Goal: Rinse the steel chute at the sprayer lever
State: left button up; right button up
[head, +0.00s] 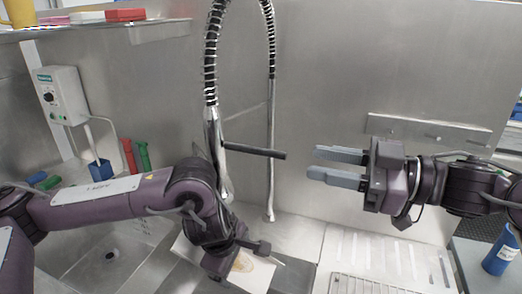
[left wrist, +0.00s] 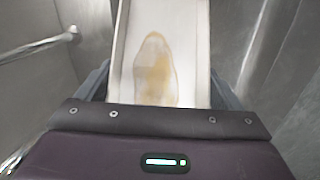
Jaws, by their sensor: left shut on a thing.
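The steel chute (left wrist: 192,40) is a pale, flat-bottomed trough with raised sides in the left wrist view. A yellow-brown stain (left wrist: 155,72) lies along its floor. My left gripper (left wrist: 160,95) is shut on the chute, with a finger at each side. In the head view the chute (head: 258,277) is low in the middle, partly hidden by my left gripper (head: 240,255). The sprayer lever (head: 258,150) is a dark bar sticking out right from the sprayer, above my left gripper. My right gripper (head: 313,164) is open and empty, just right of the lever's tip. I see no water flowing.
The coiled hose (head: 211,60) rises above the sprayer, and a thin steel pipe (head: 271,160) hangs behind the lever. A sink basin (head: 110,255) lies at left, a ribbed drainboard (head: 375,255) at right.

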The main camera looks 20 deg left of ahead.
aim_at(261, 151)
jog(key=a, duration=1.1)
jog(key=shift+s, duration=0.3)
grip_shut()
